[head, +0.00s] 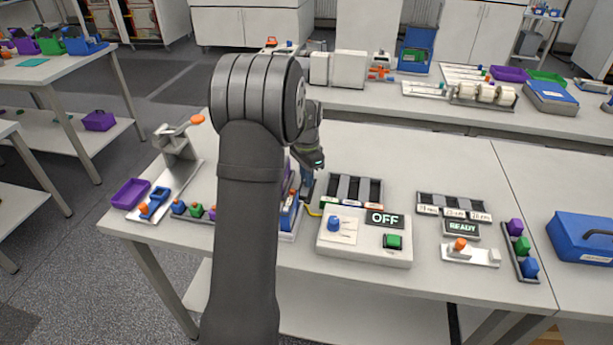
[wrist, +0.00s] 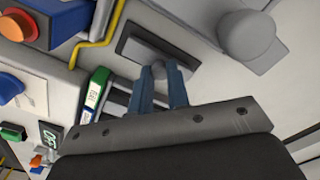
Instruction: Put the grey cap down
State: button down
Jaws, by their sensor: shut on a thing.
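My gripper (wrist: 165,88) is shut on the grey cap (wrist: 158,68), which shows as a small rounded grey piece between the blue-grey fingertips in the wrist view. In the head view my gripper (head: 306,180) points down between the blue fixture and the slotted rack. The cap cannot be made out there.
A blue fixture (head: 288,217) with an orange knob stands left of my gripper. The control box (head: 365,255) reading OFF is in front and right, with a slotted rack (head: 342,188) behind it. A yellow cable (wrist: 100,30) runs beside the pad. Bare table lies behind the rack.

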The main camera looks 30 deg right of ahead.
jog(key=c, duration=1.4)
grip_release()
jog(key=shift+f, duration=0.1)
notch_tip(320, 180, up, 12)
jog(key=shift+r, duration=0.15)
notch_tip(320, 180, down, 12)
jog(key=shift+f, duration=0.2)
jog(key=shift+r, duration=2.15)
